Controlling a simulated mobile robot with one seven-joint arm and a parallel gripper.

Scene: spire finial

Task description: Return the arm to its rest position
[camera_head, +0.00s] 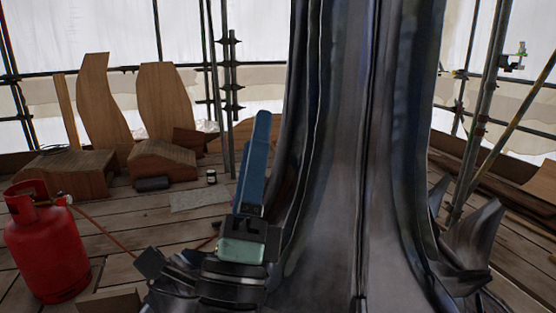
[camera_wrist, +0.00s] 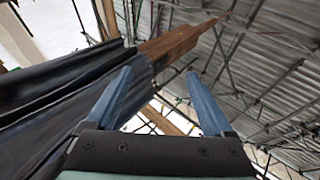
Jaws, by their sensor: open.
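My gripper (camera_head: 262,117) points upward in front of the left side of the large dark metal-clad spire (camera_head: 350,150), with its blue fingers overlapping in the head view. In the wrist view my gripper (camera_wrist: 159,73) has its two blue fingers spread apart, with nothing held between them. The spire's dark cladding (camera_wrist: 50,95) runs along the left there, near the left finger, and a brown wooden piece (camera_wrist: 180,42) shows beyond its end. I cannot tell whether the finger touches the cladding. My arm's lower part is mostly out of view.
A red gas cylinder (camera_head: 45,245) with a hose stands on the plank deck at left. Curved wooden pieces (camera_head: 165,100) and wooden blocks (camera_head: 75,172) stand behind it. Scaffold poles (camera_head: 485,115) rise at right. Pointed metal leaves (camera_head: 475,235) flank the spire's base. Corrugated roofing (camera_wrist: 270,60) is overhead.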

